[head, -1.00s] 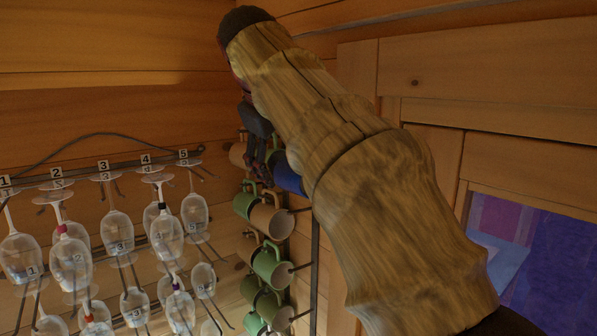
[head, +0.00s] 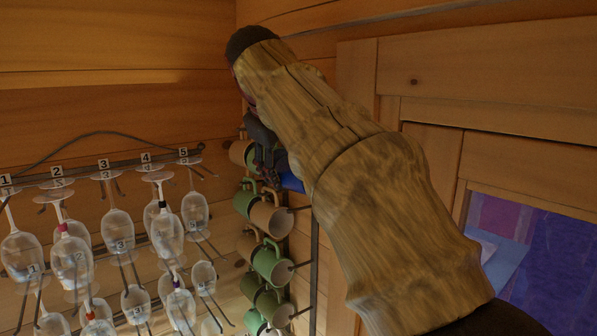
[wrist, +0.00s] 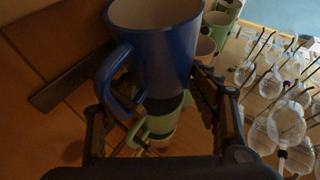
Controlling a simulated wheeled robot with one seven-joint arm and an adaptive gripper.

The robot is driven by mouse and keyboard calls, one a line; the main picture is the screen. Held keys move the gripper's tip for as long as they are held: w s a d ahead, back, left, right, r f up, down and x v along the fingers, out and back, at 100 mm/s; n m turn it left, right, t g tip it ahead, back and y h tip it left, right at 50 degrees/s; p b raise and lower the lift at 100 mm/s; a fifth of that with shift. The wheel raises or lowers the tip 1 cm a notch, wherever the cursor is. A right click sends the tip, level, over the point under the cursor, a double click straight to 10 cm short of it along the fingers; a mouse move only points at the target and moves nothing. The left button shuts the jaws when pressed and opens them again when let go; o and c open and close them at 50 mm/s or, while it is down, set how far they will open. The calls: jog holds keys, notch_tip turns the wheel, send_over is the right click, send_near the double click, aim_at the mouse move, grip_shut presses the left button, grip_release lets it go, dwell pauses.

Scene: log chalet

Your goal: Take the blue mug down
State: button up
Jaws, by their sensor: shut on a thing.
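The blue mug (wrist: 165,55) fills the upper middle of the wrist view, its pale inside at the top and its handle at the left. My gripper (wrist: 150,102) is shut on the mug, with one finger on either side of its lower part. Exactly where the pads touch is unclear. In the head view only a small piece of the blue mug (head: 292,184) shows behind my arm, and my gripper (head: 266,162) is dark and partly hidden. I cannot tell whether the mug still touches a peg.
Green mugs (head: 271,266) and tan mugs (head: 271,220) hang close below on a rack with protruding pegs. A tan mug (head: 238,153) hangs just left of my gripper. Wine glasses (head: 116,232) hang on a numbered rack at the left. A window (head: 545,255) is at the right.

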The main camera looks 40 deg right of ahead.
jog(key=c, duration=0.9)
jog(key=shift+w+r, duration=0.15)
jog(key=shift+r, duration=0.6)
jog(key=a+b, duration=0.1)
jog(key=a, duration=0.5)
jog(key=a+b, duration=0.1)
jog(key=a, duration=0.5)
jog(key=a+b, duration=0.1)
jog(key=a, duration=0.5)
jog(key=shift+w, duration=0.4)
